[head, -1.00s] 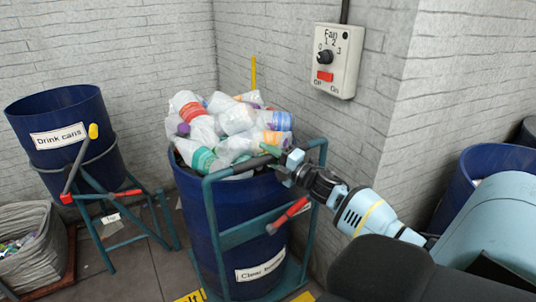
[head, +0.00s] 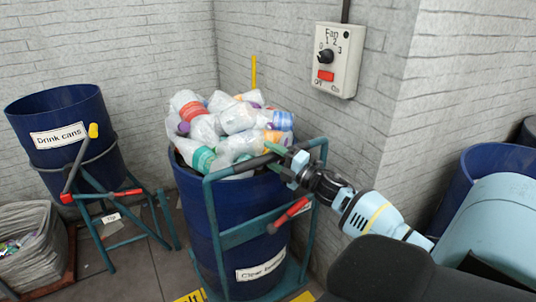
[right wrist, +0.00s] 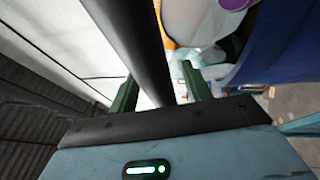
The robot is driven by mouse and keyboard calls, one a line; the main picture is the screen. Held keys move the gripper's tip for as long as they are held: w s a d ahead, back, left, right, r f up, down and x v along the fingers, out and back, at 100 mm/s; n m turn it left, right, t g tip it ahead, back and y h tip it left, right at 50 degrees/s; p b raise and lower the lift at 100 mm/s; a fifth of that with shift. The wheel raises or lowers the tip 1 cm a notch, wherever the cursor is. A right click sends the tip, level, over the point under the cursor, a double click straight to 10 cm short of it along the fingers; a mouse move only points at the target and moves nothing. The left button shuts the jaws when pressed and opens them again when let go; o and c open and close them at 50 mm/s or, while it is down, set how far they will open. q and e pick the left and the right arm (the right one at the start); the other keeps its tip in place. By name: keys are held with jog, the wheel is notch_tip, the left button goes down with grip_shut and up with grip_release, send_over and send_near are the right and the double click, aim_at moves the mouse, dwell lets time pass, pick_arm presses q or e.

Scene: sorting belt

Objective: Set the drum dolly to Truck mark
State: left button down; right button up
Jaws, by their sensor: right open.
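The drum dolly (head: 215,235) is a teal tube frame with a dark top handle bar, carrying a blue drum (head: 190,215) labelled "Clear bo...", heaped with plastic bottles (head: 225,125). A red lever (head: 290,214) sits on the frame's side. My right gripper (head: 277,158) is open at the handle bar, near its right end. In the right wrist view the black bar (right wrist: 138,40) runs between the two green fingers (right wrist: 160,92), with gaps beside it; I cannot tell whether they touch it. The left gripper is not in view. I cannot make out a Truck mark.
A second blue drum (head: 62,115), labelled "Drink cans", stands on a similar dolly at left, beside a grey bag (head: 30,245). A fan switch box (head: 338,60) is on the wall. Another blue drum (head: 475,170) is at right. Yellow floor labels (head: 190,297) show below.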

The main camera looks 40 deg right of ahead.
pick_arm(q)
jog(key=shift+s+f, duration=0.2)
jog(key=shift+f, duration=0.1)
pick_arm(e)
jog(key=shift+v, duration=3.25)
jog(key=shift+f, duration=0.1)
jog(key=s+a+f+m+g+h+p, duration=0.1)
jog(key=s+a+f+m+g, duration=0.2)
jog(key=s+a+f+m, duration=0.6)
jog(key=s+a+f+m+g+h+p, duration=0.1)
jog(key=s+a+f+m+g+h, duration=0.3)
jog(key=f, duration=0.8)
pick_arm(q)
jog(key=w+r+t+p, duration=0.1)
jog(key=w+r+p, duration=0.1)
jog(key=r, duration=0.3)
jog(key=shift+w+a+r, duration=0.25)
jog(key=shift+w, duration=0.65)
pick_arm(e)
jog(key=s+a+f+m+g+y, duration=0.1)
jog(key=s+a+f+m+g, duration=0.1)
jog(key=s+a, duration=0.7)
jog(key=s+a+f+m+g+y, duration=0.2)
jog(key=s+a+f+m, duration=0.2)
jog(key=s+a, duration=0.5)
jog(key=shift+s+f+y, duration=0.3)
jog(key=shift+s+f, duration=0.3)
jog(key=shift+f, duration=0.1)
